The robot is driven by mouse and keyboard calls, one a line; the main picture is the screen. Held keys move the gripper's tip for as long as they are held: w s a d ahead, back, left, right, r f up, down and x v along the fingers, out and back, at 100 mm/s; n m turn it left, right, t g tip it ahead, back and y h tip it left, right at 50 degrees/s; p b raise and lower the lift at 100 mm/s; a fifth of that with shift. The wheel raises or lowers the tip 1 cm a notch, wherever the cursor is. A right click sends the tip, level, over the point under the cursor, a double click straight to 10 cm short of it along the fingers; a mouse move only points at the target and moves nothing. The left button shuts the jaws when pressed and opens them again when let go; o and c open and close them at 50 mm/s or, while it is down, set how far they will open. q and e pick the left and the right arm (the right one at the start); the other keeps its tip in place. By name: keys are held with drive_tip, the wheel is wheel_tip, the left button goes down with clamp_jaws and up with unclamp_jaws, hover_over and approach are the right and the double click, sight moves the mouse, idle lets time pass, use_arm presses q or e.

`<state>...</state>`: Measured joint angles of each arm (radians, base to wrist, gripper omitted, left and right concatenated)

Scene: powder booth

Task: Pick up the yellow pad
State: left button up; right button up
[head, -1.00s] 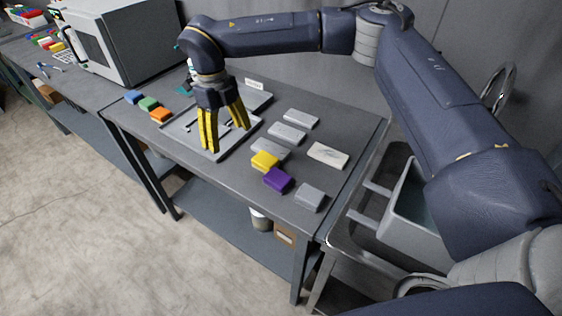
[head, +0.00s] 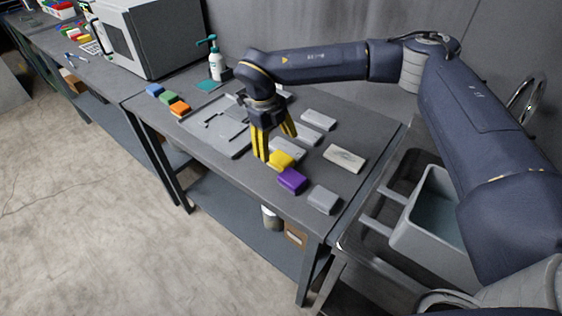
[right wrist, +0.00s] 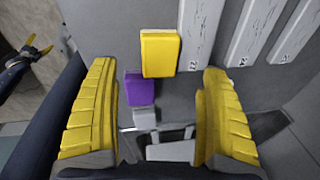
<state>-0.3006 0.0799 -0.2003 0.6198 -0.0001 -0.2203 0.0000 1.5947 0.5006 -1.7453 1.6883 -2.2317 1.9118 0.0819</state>
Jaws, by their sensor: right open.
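The yellow pad (head: 281,160) lies on the table in the head view, between a grey block and the purple pad (head: 292,181). My right gripper (head: 276,146) is open and empty, with its yellow fingers pointing down just above and behind the yellow pad. In the right wrist view the yellow pad (right wrist: 160,53) lies ahead of the spread fingers, near the middle line of the gap, with nothing touching it. What seems to be my left gripper (right wrist: 35,55) shows small at the left edge of the right wrist view; its opening is unclear.
A grey pad (head: 323,199) lies past the purple one. Grey blocks (head: 318,120) and a pale marked block (head: 344,158) lie behind and right. A grey tray (head: 215,127), orange pad (head: 180,108) and pump bottle (head: 216,64) stand left. A sink (head: 432,215) is at the right.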

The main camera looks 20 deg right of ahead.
sight(280, 158)
drive_tip(key=shift+s+d+f, duration=0.1)
drive_tip(key=shift+d+f, duration=0.1)
drive_tip(key=shift+f, duration=0.9)
drive_tip(key=shift+s+d+f, duration=0.1)
drive_tip(key=shift+d+f, duration=0.1)
drive_tip(key=shift+f, duration=0.85)
drive_tip(key=shift+d+f, duration=0.2)
drive_tip(key=shift+f, duration=0.9)
drive_tip(key=c, duration=1.4)
drive_tip(key=shift+r, duration=0.15)
wheel_tip(280, 158, up, 20)
drive_tip(key=shift+f, duration=0.1)
